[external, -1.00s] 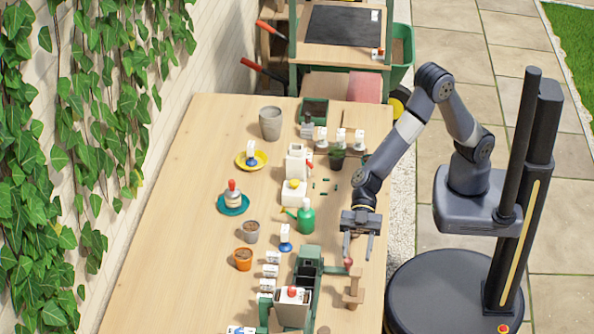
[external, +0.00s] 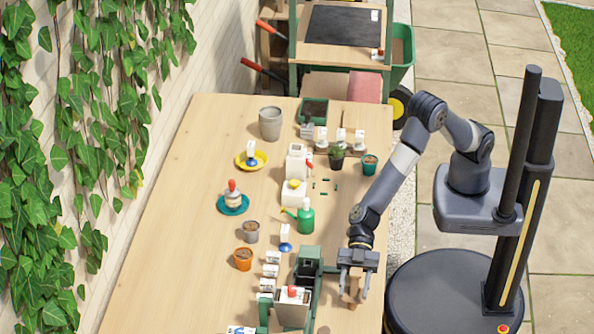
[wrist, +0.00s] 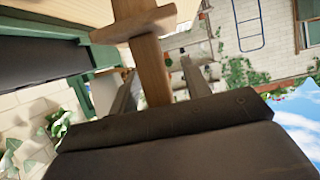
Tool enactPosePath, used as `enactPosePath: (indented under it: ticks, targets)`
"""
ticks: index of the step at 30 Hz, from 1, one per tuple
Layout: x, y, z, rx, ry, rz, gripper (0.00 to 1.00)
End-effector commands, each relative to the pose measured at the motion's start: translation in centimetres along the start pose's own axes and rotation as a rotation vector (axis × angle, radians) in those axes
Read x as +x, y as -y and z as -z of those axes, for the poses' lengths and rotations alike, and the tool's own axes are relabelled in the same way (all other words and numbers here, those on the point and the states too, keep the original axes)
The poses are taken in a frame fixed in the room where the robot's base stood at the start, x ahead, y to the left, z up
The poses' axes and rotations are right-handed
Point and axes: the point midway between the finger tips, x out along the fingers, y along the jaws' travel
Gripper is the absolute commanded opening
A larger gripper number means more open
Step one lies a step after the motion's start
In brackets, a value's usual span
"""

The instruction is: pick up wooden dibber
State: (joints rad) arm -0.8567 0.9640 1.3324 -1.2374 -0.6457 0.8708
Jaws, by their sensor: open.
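The wooden dibber (external: 351,303) appears to be the upright wooden piece near the table's right edge, beside the green frame. My gripper (external: 352,286) is just above it, pointing down, with its fingers on either side of the upper part. In the wrist view, a wooden shaft with a crosspiece (wrist: 147,25) runs between the two open fingers (wrist: 160,72). The gripper hides the top of the piece in the external view. I cannot tell whether a finger touches it.
The green frame (external: 307,268) with a white, red-topped box (external: 292,305) stands close to the left of my gripper. A green watering can (external: 305,217), a plant pot (external: 337,160) and a teal pot (external: 369,165) stand farther back. The table's left part is largely clear.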

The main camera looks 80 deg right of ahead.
Motion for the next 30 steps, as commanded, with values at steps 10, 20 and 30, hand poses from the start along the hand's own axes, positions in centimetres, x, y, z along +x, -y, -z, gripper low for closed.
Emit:
enactPosePath:
  ticks: [10,20,30]
  targets:
    - [-0.05,-0.02,-0.01,0.0,0.0,0.0,0.28]
    - [-0.07,-0.03,-0.01,0.0,0.0,0.0,0.01]
    - [-0.2,-0.04,0.37,0.0,-0.002,0.0,0.0]
